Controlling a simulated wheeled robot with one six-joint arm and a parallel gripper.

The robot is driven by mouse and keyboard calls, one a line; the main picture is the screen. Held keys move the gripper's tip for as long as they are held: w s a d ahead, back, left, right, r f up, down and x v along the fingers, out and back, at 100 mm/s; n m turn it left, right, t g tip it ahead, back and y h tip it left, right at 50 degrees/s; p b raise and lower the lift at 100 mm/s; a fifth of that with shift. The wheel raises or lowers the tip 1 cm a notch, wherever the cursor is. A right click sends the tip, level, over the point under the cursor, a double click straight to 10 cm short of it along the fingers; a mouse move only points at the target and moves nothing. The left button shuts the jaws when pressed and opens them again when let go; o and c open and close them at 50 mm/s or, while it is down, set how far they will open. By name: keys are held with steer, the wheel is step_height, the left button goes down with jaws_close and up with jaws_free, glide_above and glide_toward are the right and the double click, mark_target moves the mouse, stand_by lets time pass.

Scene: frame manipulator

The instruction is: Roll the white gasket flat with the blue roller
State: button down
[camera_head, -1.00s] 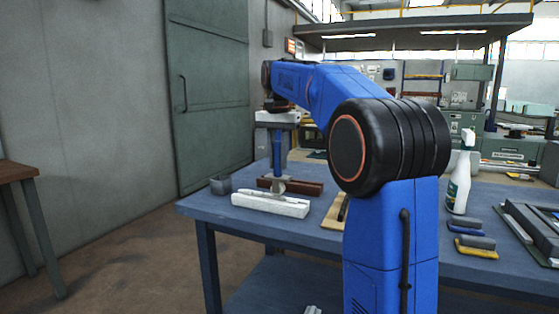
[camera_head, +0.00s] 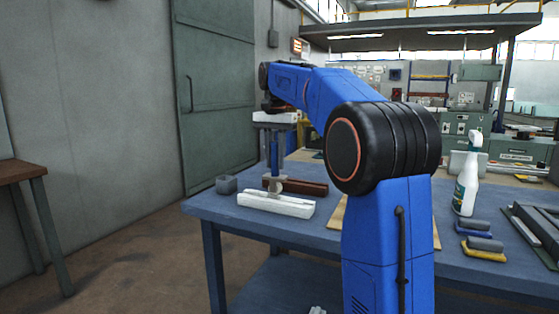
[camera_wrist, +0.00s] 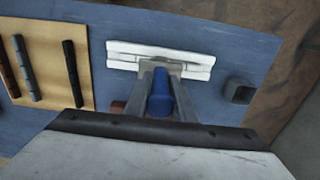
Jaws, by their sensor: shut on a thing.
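A white frame piece (camera_head: 255,202) lies on the blue workbench, and it also shows in the wrist view (camera_wrist: 125,50). A thin white strip, seemingly the gasket, runs along its top and is hard to tell from the frame. My gripper (camera_head: 274,165) points down over the frame, shut on the upright blue roller (camera_wrist: 160,98) by its handle. The pale roller head sits at the frame's top near its middle; I cannot tell whether it presses on the gasket.
A small grey box (camera_head: 227,185) stands left of the frame. A brown bar (camera_head: 312,188) lies behind it. A tan board (camera_wrist: 50,45) holds several dark bars. A spray bottle (camera_head: 466,180) and blue (camera_head: 472,229) and yellow (camera_head: 483,251) handled blocks stand right.

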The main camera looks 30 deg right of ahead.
steer(key=shift+w+a, duration=0.1)
steer(key=shift+w, duration=0.05)
steer(key=shift+w+a+r, duration=0.1)
steer(key=shift+w+a, duration=0.85)
steer(key=shift+w, duration=0.25)
steer(key=shift+w+a, duration=0.1)
steer(key=shift+w, duration=0.05)
steer(key=shift+w+a, duration=0.9)
steer(key=shift+w, duration=0.25)
steer(key=shift+w+a, duration=0.1)
steer(key=shift+w+a, duration=0.85)
steer(key=shift+w, duration=0.3)
